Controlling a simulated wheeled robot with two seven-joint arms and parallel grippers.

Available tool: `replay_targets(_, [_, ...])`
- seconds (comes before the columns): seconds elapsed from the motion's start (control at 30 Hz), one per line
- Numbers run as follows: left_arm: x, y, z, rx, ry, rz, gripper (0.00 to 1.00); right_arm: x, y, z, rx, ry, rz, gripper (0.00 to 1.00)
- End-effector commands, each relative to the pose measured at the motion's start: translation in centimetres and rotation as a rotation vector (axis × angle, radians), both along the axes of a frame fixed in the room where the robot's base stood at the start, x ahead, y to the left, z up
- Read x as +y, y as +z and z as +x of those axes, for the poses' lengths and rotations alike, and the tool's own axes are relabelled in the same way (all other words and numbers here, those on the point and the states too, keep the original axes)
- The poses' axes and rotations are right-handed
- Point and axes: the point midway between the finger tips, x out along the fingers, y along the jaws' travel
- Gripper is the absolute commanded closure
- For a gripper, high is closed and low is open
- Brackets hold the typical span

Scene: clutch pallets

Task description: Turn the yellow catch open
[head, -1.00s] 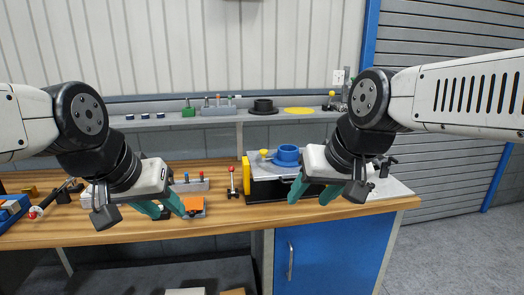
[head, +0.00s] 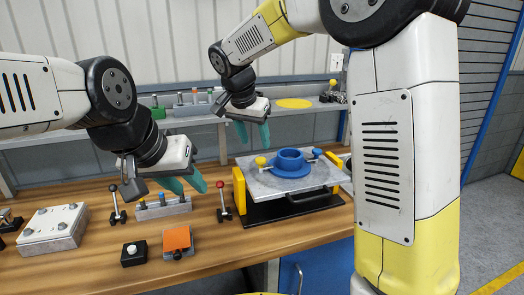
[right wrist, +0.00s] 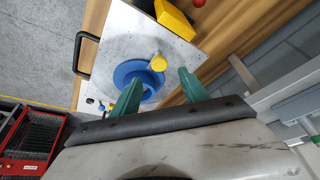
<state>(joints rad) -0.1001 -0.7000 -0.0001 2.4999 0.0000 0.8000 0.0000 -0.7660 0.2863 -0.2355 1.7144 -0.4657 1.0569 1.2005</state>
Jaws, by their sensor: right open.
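The yellow catch (head: 261,161) is a small round knob near the left end of a grey metal plate (head: 262,185), beside a blue ring (head: 290,163). It also shows in the right wrist view (right wrist: 158,63), just beyond and between my fingertips. Which way the catch is turned is hard to tell. My right gripper (head: 253,137) is open and empty, pointing down above the catch and apart from it; its teal fingers also show in the right wrist view (right wrist: 158,78). My left gripper (head: 191,188) is open and empty above the bench, left of the plate.
A blue knob (head: 317,152) sits at the plate's right end. A yellow block (head: 239,190) stands at the plate's left side. A red-topped lever (head: 221,202), an orange-topped block (head: 177,240) and a black button box (head: 133,252) stand on the wooden bench (head: 90,278). A shelf runs behind.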

Motion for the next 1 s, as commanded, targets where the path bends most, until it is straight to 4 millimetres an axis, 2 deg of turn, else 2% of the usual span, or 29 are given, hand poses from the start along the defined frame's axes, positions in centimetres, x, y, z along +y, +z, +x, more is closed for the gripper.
replay_targets(0.4, [0.0,0.0,0.0,0.0,0.0,0.0,0.64,-1.2,-5.7,2.0,0.003,-0.001,-0.002,0.48])
replay_targets(0.6, [0.0,0.0,0.0,0.0,0.0,0.0,0.64,-1.4,-6.8,2.5,0.002,0.0,0.001,0.48])
replay_targets(0.83, [0.0,0.0,0.0,0.0,0.0,0.0,0.64,-1.4,-6.9,2.5,0.002,0.0,0.001,0.48])
replay_targets(0.87, [0.0,0.0,0.0,0.0,0.0,0.0,0.64,-1.4,-6.9,2.5,0.002,0.0,0.001,0.52])
replay_targets(1.0, [0.0,0.0,0.0,0.0,0.0,0.0,0.64,-1.4,-6.9,2.5,0.001,0.0,0.002,0.79])
